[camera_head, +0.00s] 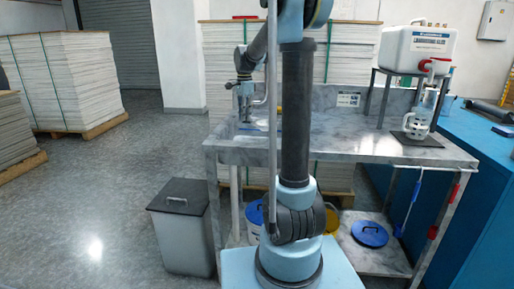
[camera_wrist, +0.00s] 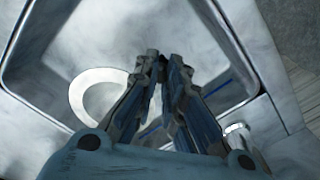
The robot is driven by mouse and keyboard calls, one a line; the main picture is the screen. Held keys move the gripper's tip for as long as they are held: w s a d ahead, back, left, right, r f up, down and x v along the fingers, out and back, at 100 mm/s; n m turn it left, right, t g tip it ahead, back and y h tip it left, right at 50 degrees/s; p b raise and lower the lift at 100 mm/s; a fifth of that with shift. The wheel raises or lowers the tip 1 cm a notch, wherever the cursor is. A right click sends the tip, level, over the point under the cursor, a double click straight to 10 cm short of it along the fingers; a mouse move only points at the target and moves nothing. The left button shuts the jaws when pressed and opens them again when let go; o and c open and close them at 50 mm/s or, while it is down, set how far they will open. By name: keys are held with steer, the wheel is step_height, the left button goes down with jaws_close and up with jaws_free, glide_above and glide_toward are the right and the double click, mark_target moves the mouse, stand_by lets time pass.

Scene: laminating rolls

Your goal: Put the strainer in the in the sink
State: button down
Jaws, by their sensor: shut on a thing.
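My gripper (camera_head: 244,118) reaches down over the sink at the left part of the marble counter. In the wrist view its fingers (camera_wrist: 161,66) are close together over the metal sink basin (camera_wrist: 85,30). A pale round ring, which looks like the strainer (camera_wrist: 84,94), shows beside the left finger. Part of it is hidden behind that finger. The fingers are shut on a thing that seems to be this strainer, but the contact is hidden. I cannot tell whether the ring touches the basin floor. Blue edges show behind the fingers.
The marble counter (camera_head: 340,145) is clear in its middle. A metal faucet part (camera_wrist: 238,130) sits at the basin edge. A grey bin (camera_head: 182,235) stands below left.

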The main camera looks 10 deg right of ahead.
steer(key=shift+f, duration=4.7)
steer(key=c, duration=1.7)
jaws_free()
step_height(320, 180, up, 12)
steer(key=shift+r, duration=0.1)
